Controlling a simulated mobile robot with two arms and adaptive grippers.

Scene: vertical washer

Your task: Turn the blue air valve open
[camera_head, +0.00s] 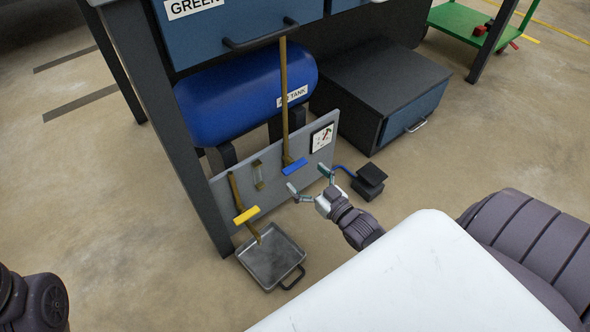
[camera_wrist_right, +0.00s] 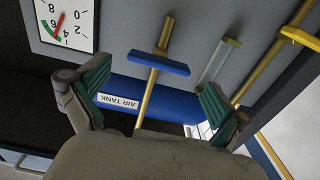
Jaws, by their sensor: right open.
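The blue air valve handle (camera_head: 294,166) is a flat bar at the lower end of a brass pipe, in front of a grey panel. In the right wrist view the blue handle (camera_wrist_right: 158,62) lies crosswise to its pipe. My right gripper (camera_head: 308,181) is open, with its fingers pointing toward the panel just below the handle. In the wrist view the handle shows between and beyond the fingers of my right gripper (camera_wrist_right: 155,88), with no visible contact. The blue air tank (camera_head: 245,95) is above. My left gripper is out of view.
A yellow valve handle (camera_head: 246,214) is to the left on the same panel, above a metal tray (camera_head: 271,258). A gauge (camera_head: 322,137) is on the panel's right. A black pedal (camera_head: 369,180) stands on the floor, right of my gripper. A dark cabinet (camera_head: 375,85) stands behind.

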